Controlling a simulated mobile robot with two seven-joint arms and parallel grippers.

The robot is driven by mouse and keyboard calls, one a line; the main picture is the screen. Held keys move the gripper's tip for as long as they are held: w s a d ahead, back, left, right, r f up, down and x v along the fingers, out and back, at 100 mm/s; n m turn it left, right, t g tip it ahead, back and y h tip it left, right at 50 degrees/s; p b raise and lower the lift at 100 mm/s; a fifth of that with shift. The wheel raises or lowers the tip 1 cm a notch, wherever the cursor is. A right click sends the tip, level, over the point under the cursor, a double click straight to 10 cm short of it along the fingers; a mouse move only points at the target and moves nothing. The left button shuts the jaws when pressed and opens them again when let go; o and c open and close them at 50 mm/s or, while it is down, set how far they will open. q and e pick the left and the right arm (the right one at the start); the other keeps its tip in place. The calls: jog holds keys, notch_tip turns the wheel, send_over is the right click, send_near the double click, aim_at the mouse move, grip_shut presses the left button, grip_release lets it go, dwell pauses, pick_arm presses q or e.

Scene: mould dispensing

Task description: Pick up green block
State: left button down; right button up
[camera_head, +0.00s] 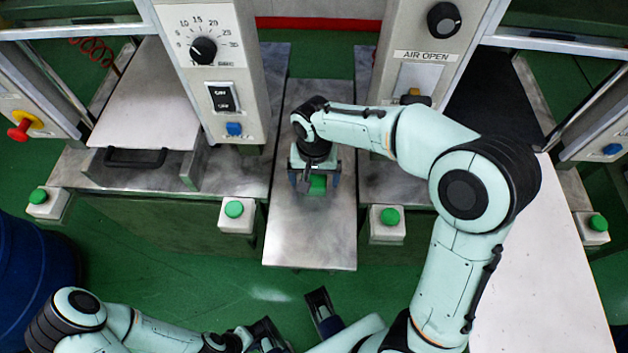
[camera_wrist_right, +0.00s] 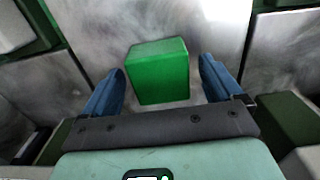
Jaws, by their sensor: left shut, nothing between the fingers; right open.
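The green block (camera_head: 318,185) lies on the grey metal plate (camera_head: 308,235) in the middle of the head view. It also shows in the right wrist view (camera_wrist_right: 160,72). My right gripper (camera_head: 317,181) is at the block, with its blue fingers apart on either side. In the wrist view there are visible gaps between the block and both fingers, so it is not gripped. My left gripper (camera_head: 268,335) is low at the bottom of the head view, shut and empty, away from the block and partly cut off by the frame.
Control columns with a dial (camera_head: 203,50) and an AIR OPEN knob (camera_head: 444,20) stand behind on both sides of the plate. Green push buttons on white boxes (camera_head: 237,222) line the front. A blue barrel (camera_head: 30,275) stands at the left.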

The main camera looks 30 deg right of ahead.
jog(key=shift+f, duration=0.55)
jog(key=c, duration=1.5)
jog(key=shift+w+r, duration=0.1)
jog(key=shift+c, duration=0.7)
